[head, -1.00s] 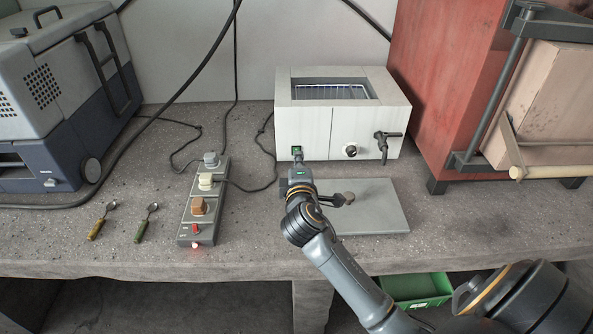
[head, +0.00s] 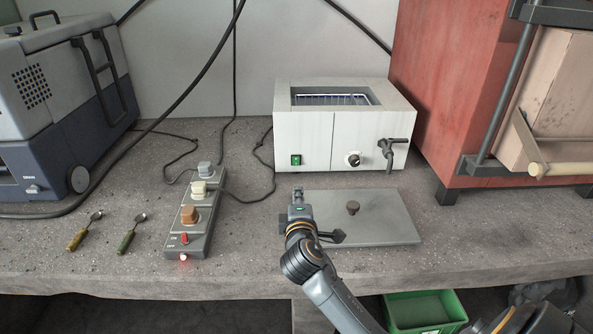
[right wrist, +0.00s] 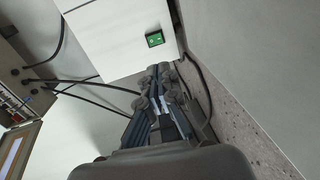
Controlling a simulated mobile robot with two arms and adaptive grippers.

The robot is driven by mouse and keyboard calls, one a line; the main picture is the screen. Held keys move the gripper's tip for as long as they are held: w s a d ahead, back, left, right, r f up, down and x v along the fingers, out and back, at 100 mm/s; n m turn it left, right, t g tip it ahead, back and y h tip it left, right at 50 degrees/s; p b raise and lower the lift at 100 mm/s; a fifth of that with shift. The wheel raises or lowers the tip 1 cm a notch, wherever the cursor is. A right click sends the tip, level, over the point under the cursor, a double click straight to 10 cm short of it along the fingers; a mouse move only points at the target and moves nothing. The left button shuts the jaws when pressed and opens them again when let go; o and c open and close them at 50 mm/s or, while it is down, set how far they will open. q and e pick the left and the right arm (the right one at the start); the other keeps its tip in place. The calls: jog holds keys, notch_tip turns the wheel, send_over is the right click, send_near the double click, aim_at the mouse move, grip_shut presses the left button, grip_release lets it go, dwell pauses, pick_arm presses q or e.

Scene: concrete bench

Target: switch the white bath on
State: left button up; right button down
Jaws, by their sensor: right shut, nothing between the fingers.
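The white bath (head: 305,130) stands at the back of the bench, its top open with a wire rack (head: 331,99) inside. A green rocker switch (head: 296,160) sits low on the left of its front. The switch also shows bright green in the right wrist view (right wrist: 155,39), with nothing covering it. My right gripper (head: 297,191) is shut and empty, in front of and below the switch, apart from it. Its closed fingers show in the right wrist view (right wrist: 163,70). My left gripper is not in view.
A grey lid (head: 390,232) with a dark knob lies before the bath, beside my right gripper. A power strip (head: 192,218) with plugs and a glowing red lamp lies left. Two spoons (head: 85,232) (head: 131,234) lie further left. A red cabinet (head: 445,90) stands right.

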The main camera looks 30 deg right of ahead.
aim_at(296, 164)
jog(key=b+x, duration=0.2)
jog(key=x, duration=1)
jog(key=shift+w+d+f, duration=0.1)
jog(key=shift+w+d, duration=0.15)
jog(key=shift+w, duration=0.05)
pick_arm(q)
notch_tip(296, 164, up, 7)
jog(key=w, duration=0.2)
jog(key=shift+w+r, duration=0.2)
pick_arm(e)
jog(key=shift+w+d, duration=0.3)
jog(key=shift+w, duration=0.15)
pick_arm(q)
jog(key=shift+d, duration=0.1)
pick_arm(e)
jog(key=shift+w, duration=0.15)
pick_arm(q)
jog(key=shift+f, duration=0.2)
pick_arm(e)
jog(key=shift+s+a+f, duration=0.1)
jog(key=shift+s+a, duration=0.05)
jog(key=shift+s, duration=0.15)
jog(key=v, duration=1.1)
jog(key=shift+s+a, duration=0.1)
jog(key=shift+s, duration=0.05)
